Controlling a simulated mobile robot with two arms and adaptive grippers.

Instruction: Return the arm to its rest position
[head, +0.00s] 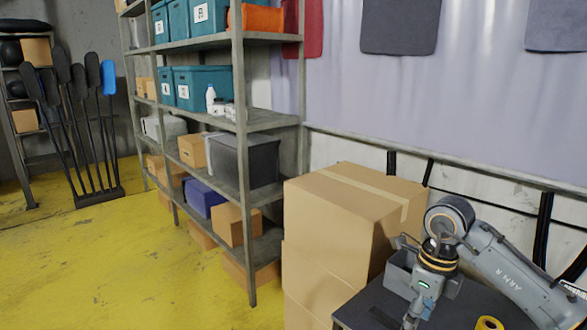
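My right arm (495,262), grey and marked "ARM R", comes in from the right. It bends at a round dark joint, and its wrist with an orange-yellow band points down. My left arm and gripper are not in view.
Stacked cardboard boxes (335,215) stand close left of the table. A yellow tape roll (489,323) lies near the lower edge. A metal shelf (243,150) holds teal bins and boxes. Paddles (75,125) stand in a far-left rack. Yellow floor (90,265) is clear at left.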

